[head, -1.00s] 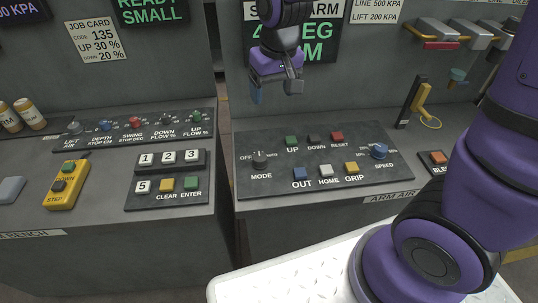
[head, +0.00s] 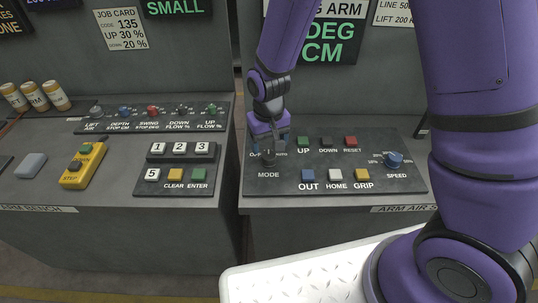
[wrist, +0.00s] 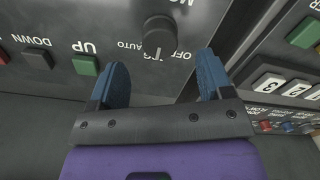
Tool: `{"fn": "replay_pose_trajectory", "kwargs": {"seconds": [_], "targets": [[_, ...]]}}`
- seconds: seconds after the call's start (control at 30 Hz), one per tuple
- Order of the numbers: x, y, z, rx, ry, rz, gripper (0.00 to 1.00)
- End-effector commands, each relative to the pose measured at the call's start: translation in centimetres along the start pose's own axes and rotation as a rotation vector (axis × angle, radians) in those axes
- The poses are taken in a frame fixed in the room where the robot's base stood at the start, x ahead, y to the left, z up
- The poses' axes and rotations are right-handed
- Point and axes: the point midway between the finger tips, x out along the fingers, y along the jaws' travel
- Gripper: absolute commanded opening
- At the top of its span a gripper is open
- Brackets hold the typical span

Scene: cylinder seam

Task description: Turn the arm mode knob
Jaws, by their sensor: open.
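The arm mode knob (head: 268,158) is a dark round knob at the left end of the right-hand control panel, above the word MODE. In the wrist view the knob (wrist: 158,32) stands ahead of my gripper, with OFF and AUTO printed near it. My gripper (head: 268,143) is just behind the knob in the head view and partly hides its labels. In the wrist view my gripper (wrist: 162,78) is open, its two blue fingers apart with nothing between their tips. The knob lies just beyond the fingertips, roughly in line with the gap.
The green UP button (head: 303,142) and the blue OUT button (head: 307,176) are close right of the knob. The blue SPEED knob (head: 394,160) is at the panel's right end. A keypad (head: 181,151) is on the left bench, across a gap.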

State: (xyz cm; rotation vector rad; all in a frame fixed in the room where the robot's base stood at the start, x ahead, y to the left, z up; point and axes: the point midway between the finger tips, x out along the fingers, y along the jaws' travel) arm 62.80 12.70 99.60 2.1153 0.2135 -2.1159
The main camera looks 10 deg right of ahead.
Motion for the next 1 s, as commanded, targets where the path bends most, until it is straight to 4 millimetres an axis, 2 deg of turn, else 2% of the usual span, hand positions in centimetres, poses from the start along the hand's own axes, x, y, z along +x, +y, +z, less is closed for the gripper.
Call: {"fn": "replay_pose_trajectory", "kwargs": {"seconds": [0.2,0.4,0.8,0.87,1.0], "targets": [[3.4,0.0,0.0,0.0,-0.002,0.001,0.73],[5.1,0.0,0.0,0.0,-0.001,0.001,0.73],[5.6,0.0,0.0,0.0,0.002,0.0,0.73],[5.6,0.0,0.0,0.0,0.002,0.0,0.62],[5.6,0.0,0.0,0.0,0.002,0.0,0.29]]}}
